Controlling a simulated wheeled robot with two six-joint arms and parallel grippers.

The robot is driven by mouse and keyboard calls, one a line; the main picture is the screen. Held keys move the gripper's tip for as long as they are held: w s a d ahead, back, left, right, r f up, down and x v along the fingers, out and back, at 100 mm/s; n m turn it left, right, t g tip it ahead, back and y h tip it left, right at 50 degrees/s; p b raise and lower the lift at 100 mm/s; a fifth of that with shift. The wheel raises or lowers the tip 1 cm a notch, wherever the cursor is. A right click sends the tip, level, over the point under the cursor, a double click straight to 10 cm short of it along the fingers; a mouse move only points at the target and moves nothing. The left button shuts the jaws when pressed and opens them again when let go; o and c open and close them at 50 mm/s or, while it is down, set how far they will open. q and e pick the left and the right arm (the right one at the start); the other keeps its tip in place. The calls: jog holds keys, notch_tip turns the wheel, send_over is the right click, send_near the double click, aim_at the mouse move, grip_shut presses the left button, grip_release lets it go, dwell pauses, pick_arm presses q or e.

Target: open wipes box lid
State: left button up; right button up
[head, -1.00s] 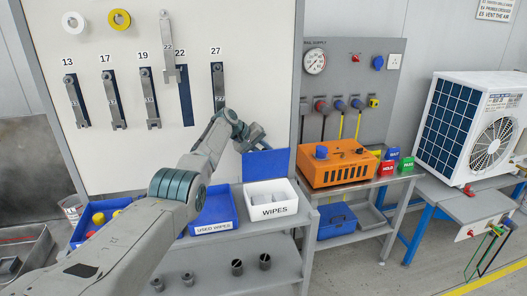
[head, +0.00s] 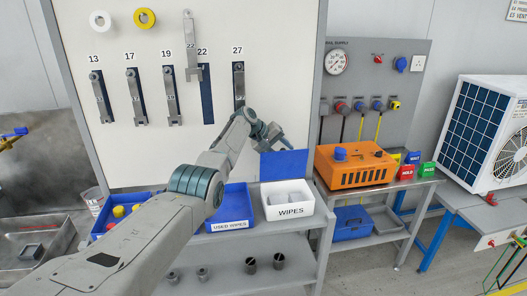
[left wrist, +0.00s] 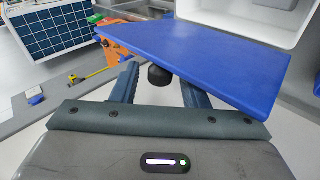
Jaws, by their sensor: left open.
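The white wipes box (head: 288,211), labelled WIPES, stands on the grey bench with white wipes inside. Its blue lid (head: 284,164) is raised, standing up at the back edge of the box. My right gripper is not in view.
A blue used wipes tray (head: 232,210) stands left of the box, and another blue bin (head: 107,212) farther left. An orange unit (head: 352,165) stands to the right. Tools hang on the white board (head: 130,60) behind. The lower shelf holds several dark cylinders.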

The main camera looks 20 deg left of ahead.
pick_arm(q)
jog(key=s+a+p, duration=0.8)
jog(key=a+p, duration=0.1)
jog(key=p, duration=0.1)
jog(key=shift+s+r, duration=0.2)
jog(key=shift+r, duration=0.05)
jog(key=shift+a, duration=0.25)
jog(key=shift+f, duration=0.1)
